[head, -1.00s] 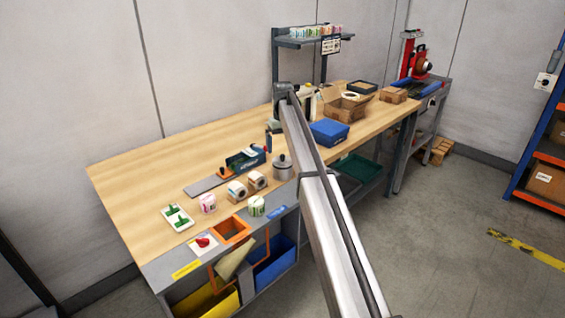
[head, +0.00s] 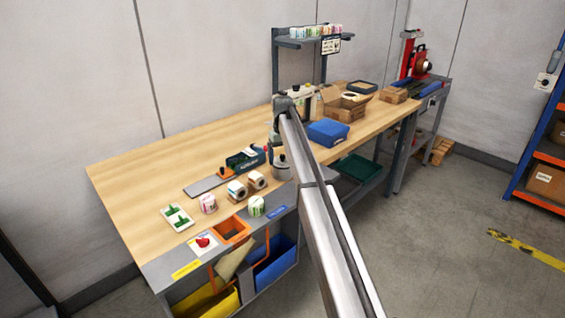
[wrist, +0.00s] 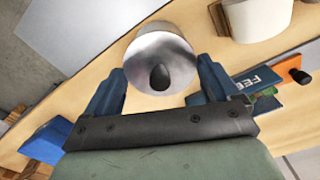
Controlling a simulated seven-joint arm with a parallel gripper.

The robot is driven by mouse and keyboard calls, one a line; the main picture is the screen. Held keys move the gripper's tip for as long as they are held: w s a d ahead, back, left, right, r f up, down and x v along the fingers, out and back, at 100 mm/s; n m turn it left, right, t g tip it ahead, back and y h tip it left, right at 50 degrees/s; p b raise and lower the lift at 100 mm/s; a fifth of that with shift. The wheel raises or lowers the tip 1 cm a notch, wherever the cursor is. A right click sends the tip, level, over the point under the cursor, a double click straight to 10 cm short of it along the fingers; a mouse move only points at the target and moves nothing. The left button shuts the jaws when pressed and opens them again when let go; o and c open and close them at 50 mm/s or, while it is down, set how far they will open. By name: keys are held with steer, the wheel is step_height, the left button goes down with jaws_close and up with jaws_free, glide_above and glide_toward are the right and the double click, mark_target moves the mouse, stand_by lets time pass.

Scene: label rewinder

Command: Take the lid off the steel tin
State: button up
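The steel tin (head: 281,172) stands upright on the wooden bench, near its front edge. In the wrist view its round silver lid (wrist: 178,48) shows from above, with a dark knob (wrist: 159,77) on top. The lid sits on the tin. My gripper (wrist: 162,82) is open and empty, with one blue finger on each side of the knob in the picture. The head view shows my gripper (head: 277,153) pointing down just above the tin. I cannot tell whether the fingertips are level with the knob.
Two label rolls (head: 237,190) stand left of the tin, with a blue-green device (head: 245,159) behind them. A blue box (head: 328,132) and an open carton (head: 345,105) are to the right. A green-and-white roll (head: 256,206) stands in front.

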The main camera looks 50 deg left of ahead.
steer(key=shift+c, duration=1.2)
step_height(320, 180, up, 9)
steer(key=shift+w+f, duration=0.1)
steer(key=shift+w, duration=0.05)
steer(key=shift+w+d+r, duration=0.15)
steer(key=shift+d+r, duration=0.05)
steer(key=shift+d, duration=0.15)
glide_above(295, 191)
step_height(295, 191, down, 5)
steer(key=shift+a+f, duration=0.1)
steer(key=shift+f, duration=4.95)
steer(key=shift+f, duration=0.1)
